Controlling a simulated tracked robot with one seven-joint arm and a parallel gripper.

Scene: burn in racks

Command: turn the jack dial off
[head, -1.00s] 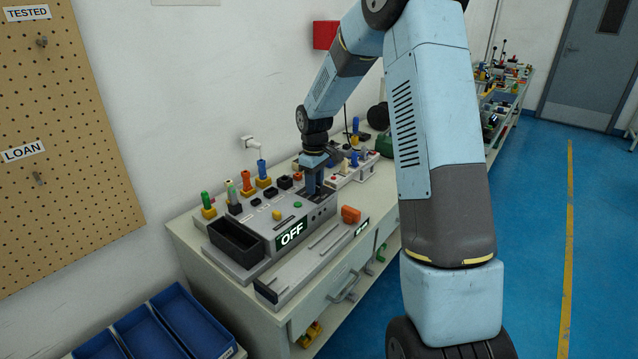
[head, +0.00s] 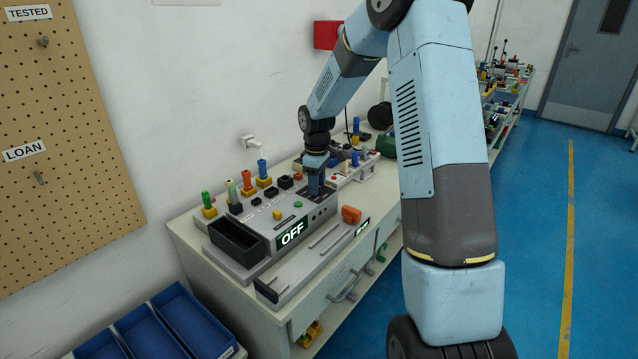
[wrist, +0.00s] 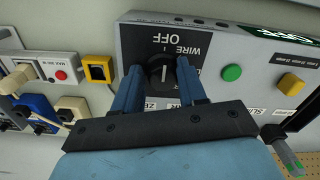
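A round black dial (wrist: 162,73) with a pale pointer line sits on a dark panel (wrist: 210,40) in the wrist view. The words WIRE and OFF show upside down above it in the picture, and the line runs roughly toward them. The word jack is not legible. My gripper (wrist: 163,83) has one blue finger on each side of the dial; narrow gaps seem to show, so it looks open around it. In the head view my gripper (head: 316,190) points down onto the grey console (head: 318,212) and hides the dial. A display (head: 291,233) on the console's front reads OFF.
A green button (wrist: 232,73) and a yellow button (wrist: 291,84) lie right of the dial in the wrist view. A black open bin (head: 237,243), an orange block (head: 351,214) and several coloured plugs stand around the console on the bench.

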